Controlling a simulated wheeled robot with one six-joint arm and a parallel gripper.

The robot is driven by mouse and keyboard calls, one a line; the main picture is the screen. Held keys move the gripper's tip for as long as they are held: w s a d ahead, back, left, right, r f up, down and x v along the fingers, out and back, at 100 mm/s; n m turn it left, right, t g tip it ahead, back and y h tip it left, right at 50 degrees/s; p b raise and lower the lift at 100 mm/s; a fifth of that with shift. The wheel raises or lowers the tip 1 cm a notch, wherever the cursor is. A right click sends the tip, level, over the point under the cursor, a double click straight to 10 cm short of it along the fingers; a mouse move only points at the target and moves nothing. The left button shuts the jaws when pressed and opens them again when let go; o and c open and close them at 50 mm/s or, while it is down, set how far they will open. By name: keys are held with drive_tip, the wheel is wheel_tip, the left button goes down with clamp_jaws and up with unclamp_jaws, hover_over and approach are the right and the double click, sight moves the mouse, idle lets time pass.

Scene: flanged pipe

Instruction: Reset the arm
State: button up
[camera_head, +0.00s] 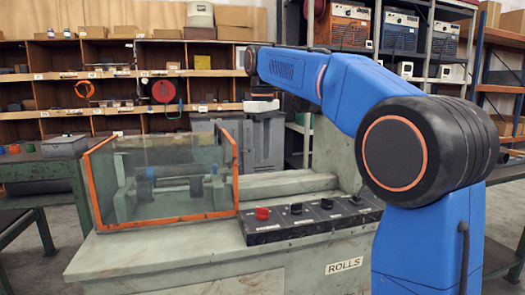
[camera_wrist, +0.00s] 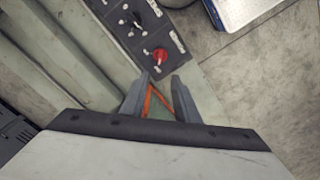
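My blue arm reaches up from the right of the head view and bends left over the machine. My gripper (camera_wrist: 160,82) shows in the wrist view with its two grey fingers apart and nothing held between them. It points down above the machine, and part of an orange frame edge (camera_wrist: 153,97) shows between the fingers. A red knob (camera_wrist: 160,54) on the dark control panel (camera_head: 312,217) lies just beyond the fingertips in the wrist view. The red knob also shows in the head view (camera_head: 262,213). I cannot make out the fingers in the head view.
A clear guard with an orange frame (camera_head: 162,219) covers rollers on the machine's left. The machine's front is labelled ROLLS (camera_head: 344,266). A green table (camera_head: 38,170) stands at the left. Shelves (camera_head: 130,75) line the back. Grey floor (camera_wrist: 265,80) is open at the wrist view's right.

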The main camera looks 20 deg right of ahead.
idle(0.3)
drive_tip(key=s+d+f+m+t, duration=0.1)
drive_tip(key=s+d+f+m, duration=0.1)
drive_tip(key=s+f, duration=0.5)
drive_tip(key=s+d+f+m+t, duration=0.1)
drive_tip(key=s+d+f+m, duration=0.15)
drive_tip(key=s, duration=0.75)
drive_tip(key=s+d+f+m+t, duration=0.2)
drive_tip(key=s+d+f+m, duration=0.1)
drive_tip(key=s+f, duration=1.4)
wheel_tip(320, 180, down, 2)
drive_tip(key=shift+s+f+m+t, duration=0.25)
drive_tip(key=shift+m+t, duration=0.15)
drive_tip(key=shift+m, duration=0.45)
drive_tip(key=shift+o, duration=0.2)
drive_tip(key=shift+a, duration=0.1)
